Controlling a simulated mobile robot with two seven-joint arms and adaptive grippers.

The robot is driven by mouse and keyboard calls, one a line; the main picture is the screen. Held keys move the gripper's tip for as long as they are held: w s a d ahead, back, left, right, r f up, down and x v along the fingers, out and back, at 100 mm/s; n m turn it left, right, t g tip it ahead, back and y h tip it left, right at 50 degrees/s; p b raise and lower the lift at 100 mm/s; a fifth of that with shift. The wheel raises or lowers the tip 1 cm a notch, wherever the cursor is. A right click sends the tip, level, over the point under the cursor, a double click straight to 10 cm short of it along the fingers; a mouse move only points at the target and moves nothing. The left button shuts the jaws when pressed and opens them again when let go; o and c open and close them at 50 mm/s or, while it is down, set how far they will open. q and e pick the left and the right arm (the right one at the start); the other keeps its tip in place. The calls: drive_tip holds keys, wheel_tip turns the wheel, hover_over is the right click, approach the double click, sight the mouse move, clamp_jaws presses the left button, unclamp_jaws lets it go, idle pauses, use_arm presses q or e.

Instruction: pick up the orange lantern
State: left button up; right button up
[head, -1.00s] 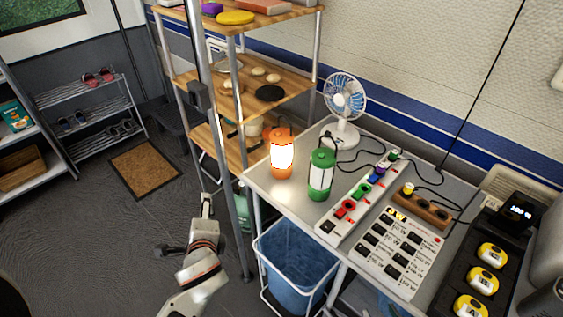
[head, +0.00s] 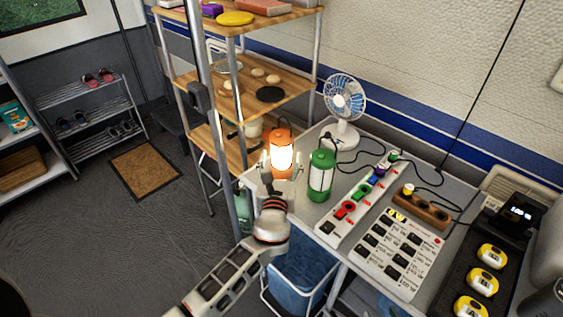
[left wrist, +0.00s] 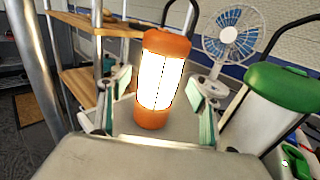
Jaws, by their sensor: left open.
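The orange lantern (head: 281,151) stands upright and lit at the left end of the grey table. In the left wrist view the orange lantern (left wrist: 160,78) is between the two fingers and shows in full, with a dark handle on top. My left gripper (head: 281,172) is open around the lantern's near side, one finger to each side. In the left wrist view my left gripper (left wrist: 160,100) shows gaps between both finger pads and the lantern. My right gripper is not in view.
A green lantern (head: 320,175) stands close on the right, also at the right edge in the left wrist view (left wrist: 285,95). A fan (head: 344,100) stands behind. Power strips (head: 350,208) lie to the right. A metal shelf post (head: 222,150) rises on the left.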

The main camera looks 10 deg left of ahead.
sight(281, 150)
use_arm(q)
drive_tip(key=w, duration=0.3)
drive_tip(key=shift+w+a, duration=0.25)
drive_tip(key=shift+w, duration=0.05)
drive_tip(key=c, duration=1.6)
drive_tip(key=shift+r, duration=0.15)
drive_tip(key=shift+r, duration=0.1)
